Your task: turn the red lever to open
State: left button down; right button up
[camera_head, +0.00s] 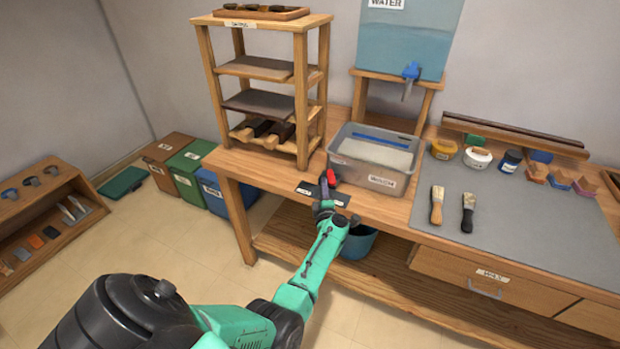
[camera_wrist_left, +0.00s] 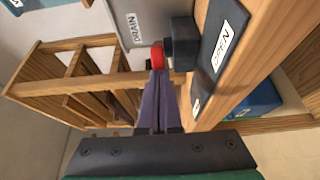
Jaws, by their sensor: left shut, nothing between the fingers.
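The red lever (camera_head: 331,177) shows as a small red end at the front edge of the workbench, just left of the clear tub. In the left wrist view the red end (camera_wrist_left: 157,55) is rounded and sits beside a black block. My left gripper (camera_head: 324,184) is shut and empty, with its fingertips at the red end. In the left wrist view the closed purple-grey fingers (camera_wrist_left: 157,76) point at it and cover its lower side. I cannot tell whether they touch it. My right gripper is not in view.
A clear tub (camera_head: 378,182) stands just right of the lever, and a wooden rack (camera_head: 303,100) behind it on the left. A black labelled plate (camera_wrist_left: 222,42) lies along the bench edge. A blue bucket (camera_head: 358,243) stands below. Two brushes lie on the grey mat (camera_head: 540,230).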

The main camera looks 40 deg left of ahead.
pick_arm(q)
jog(key=shift+w+d, duration=0.15)
jog(key=shift+d, duration=0.25)
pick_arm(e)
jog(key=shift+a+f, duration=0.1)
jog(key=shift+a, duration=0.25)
pick_arm(q)
jog(key=shift+d, duration=0.1)
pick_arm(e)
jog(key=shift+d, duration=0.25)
